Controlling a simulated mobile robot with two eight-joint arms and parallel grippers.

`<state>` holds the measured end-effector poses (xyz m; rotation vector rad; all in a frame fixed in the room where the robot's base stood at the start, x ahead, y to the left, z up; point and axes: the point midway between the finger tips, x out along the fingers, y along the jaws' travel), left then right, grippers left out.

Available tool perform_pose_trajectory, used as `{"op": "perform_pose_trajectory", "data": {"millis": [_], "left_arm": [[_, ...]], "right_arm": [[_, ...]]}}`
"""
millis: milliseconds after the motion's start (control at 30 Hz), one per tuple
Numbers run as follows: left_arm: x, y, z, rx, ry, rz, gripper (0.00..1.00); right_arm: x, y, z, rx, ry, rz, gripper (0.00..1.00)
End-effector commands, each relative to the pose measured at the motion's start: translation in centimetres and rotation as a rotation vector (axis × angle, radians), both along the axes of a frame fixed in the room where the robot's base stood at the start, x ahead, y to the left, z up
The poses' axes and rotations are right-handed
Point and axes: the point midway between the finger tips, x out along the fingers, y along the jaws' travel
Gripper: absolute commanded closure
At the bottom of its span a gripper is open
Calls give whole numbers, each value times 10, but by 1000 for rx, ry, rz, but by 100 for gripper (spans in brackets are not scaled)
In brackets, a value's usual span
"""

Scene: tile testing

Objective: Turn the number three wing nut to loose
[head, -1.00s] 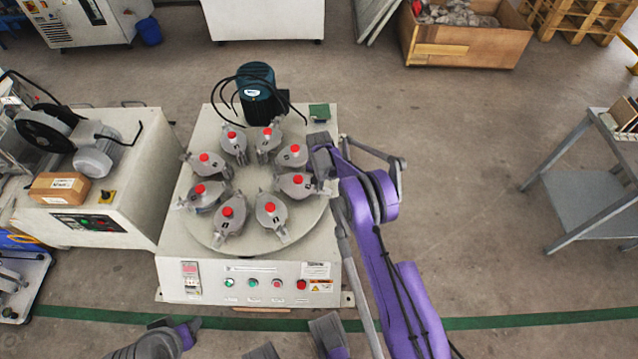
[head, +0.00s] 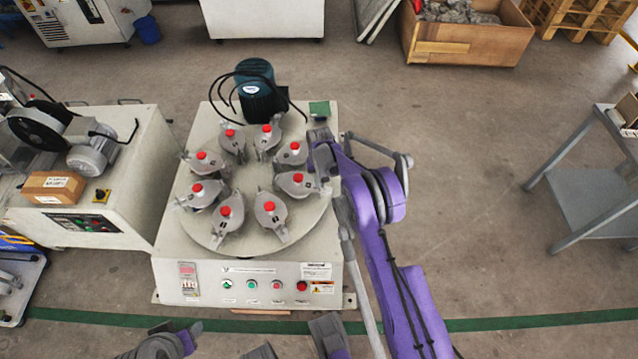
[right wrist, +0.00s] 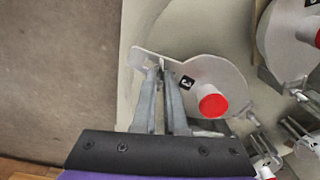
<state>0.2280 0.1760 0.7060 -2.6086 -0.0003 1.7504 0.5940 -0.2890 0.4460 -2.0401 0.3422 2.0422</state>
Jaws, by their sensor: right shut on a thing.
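The number three unit (head: 296,184) is a grey rounded housing with a red cap on the right side of the round turntable (head: 240,215). My right gripper (right wrist: 162,72) is shut on the small wing nut (right wrist: 162,64) at the unit's outer lug. The fingers cover most of the nut, so its exact angle is hard to tell. In the head view the right gripper (head: 324,178) reaches the unit's right end.
Several similar red-capped units ring the turntable, with neighbours close to unit three. A dark green motor (head: 258,92) with black cables stands behind. The machine's front panel (head: 250,284) has several buttons. Open floor lies right of the machine, before a grey table (head: 590,190).

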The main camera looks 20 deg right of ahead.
Motion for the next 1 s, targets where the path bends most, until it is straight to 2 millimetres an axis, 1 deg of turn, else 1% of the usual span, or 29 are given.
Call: {"op": "perform_pose_trajectory", "data": {"millis": [33,100,400,700,1000], "left_arm": [[1,0,-6,0,2,0,50],[1,0,-11,0,3,0,50],[3,0,-26,0,8,0,50],[5,0,-36,0,10,0,50],[6,0,-41,0,12,0,50]], "right_arm": [[1,0,-2,0,-1,42,100],[1,0,-1,0,-1,109,100],[1,0,-1,0,-1,394,100],[1,0,0,0,-2,679,100],[1,0,1,-1,-3,942,100]]}}
